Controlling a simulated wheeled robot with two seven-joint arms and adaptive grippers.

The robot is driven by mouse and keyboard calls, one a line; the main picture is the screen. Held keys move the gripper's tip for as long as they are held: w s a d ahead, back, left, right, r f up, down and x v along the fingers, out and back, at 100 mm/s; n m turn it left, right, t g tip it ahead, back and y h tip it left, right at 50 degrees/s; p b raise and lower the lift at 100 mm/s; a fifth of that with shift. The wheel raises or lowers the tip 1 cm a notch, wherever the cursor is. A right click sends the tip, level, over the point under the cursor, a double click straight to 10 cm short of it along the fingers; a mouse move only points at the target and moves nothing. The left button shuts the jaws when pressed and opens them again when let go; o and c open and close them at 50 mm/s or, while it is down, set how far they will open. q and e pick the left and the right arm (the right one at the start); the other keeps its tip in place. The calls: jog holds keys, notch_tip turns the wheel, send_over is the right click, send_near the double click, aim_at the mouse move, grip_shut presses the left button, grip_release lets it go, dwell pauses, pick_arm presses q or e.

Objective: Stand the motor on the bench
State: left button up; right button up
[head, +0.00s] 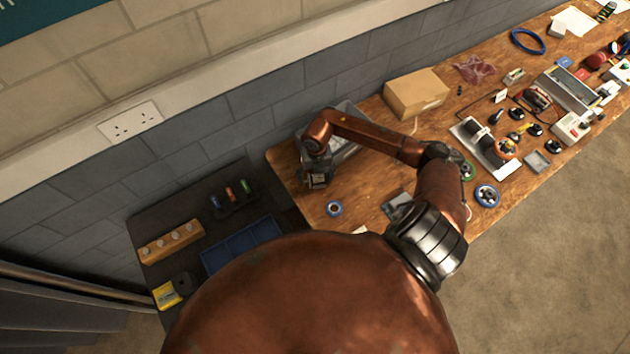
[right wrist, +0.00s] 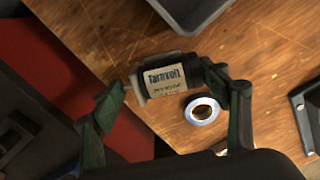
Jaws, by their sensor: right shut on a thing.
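The motor (right wrist: 168,78) is a dark cylinder with a beige label reading roughly "Tarnvell". In the right wrist view it lies sideways across the picture between the two fingers of my right gripper (right wrist: 166,84), which is shut on it. In the head view my right gripper (head: 316,180) is over the left end of the wooden bench (head: 375,175); the motor is hard to make out there. I cannot tell whether the motor touches the bench. My left gripper is not in view.
A blue tape roll (head: 335,202) lies close to the gripper. A grey tray (head: 349,152) is behind it, and a cardboard box (head: 415,95) stands further right. A dark side table holds a blue tray (head: 240,245). Tools and parts crowd the bench's right side.

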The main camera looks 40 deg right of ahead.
aim_at(316, 181)
jog(key=shift+w+f, duration=0.2)
jog(key=shift+f, duration=1.6)
jog(key=shift+f, duration=0.1)
jog(key=o, duration=1.5)
notch_tip(316, 181, up, 12)
jog(key=shift+r, duration=0.15)
